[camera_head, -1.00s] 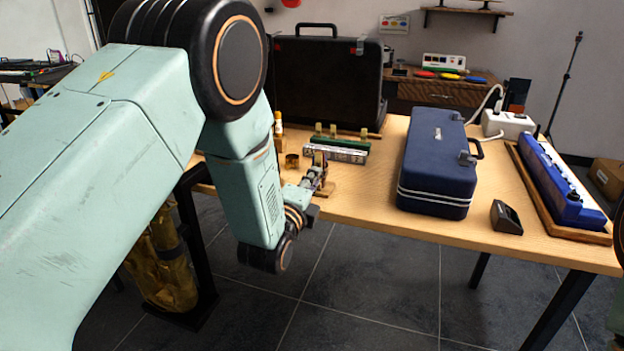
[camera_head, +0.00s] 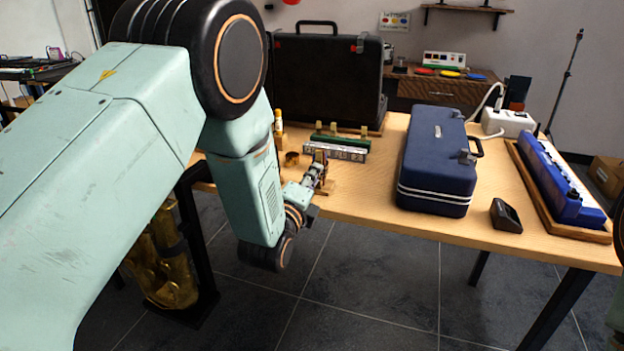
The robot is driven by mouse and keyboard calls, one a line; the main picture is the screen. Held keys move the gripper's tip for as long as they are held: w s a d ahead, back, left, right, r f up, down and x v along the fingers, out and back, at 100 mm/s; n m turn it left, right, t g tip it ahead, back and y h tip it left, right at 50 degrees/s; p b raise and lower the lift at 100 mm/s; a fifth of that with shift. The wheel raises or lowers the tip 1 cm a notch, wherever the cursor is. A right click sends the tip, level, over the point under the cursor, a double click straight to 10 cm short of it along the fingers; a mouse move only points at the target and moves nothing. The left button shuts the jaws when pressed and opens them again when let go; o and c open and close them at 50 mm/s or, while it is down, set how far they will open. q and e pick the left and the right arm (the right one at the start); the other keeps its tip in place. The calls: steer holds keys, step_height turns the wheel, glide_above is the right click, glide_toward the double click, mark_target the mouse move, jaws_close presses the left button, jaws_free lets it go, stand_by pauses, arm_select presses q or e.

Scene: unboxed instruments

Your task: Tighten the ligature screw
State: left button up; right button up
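My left gripper (camera_head: 318,178) is small in the head view, over the table's front edge left of centre. Its fingers are at a small dark upright piece with a tan top (camera_head: 320,156), which stands on a small wooden base (camera_head: 328,189). This may be the mouthpiece with the ligature. The screw is too small to make out. I cannot tell whether the fingers are closed on it or only beside it. My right gripper is out of view; only a bit of my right arm shows at the right edge.
Bare tabletop lies left of the blue case.

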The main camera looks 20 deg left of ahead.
arm_select(q)
steer(key=shift+o, duration=1.1)
steer(key=s, duration=1.2)
steer(key=shift+a, duration=0.15)
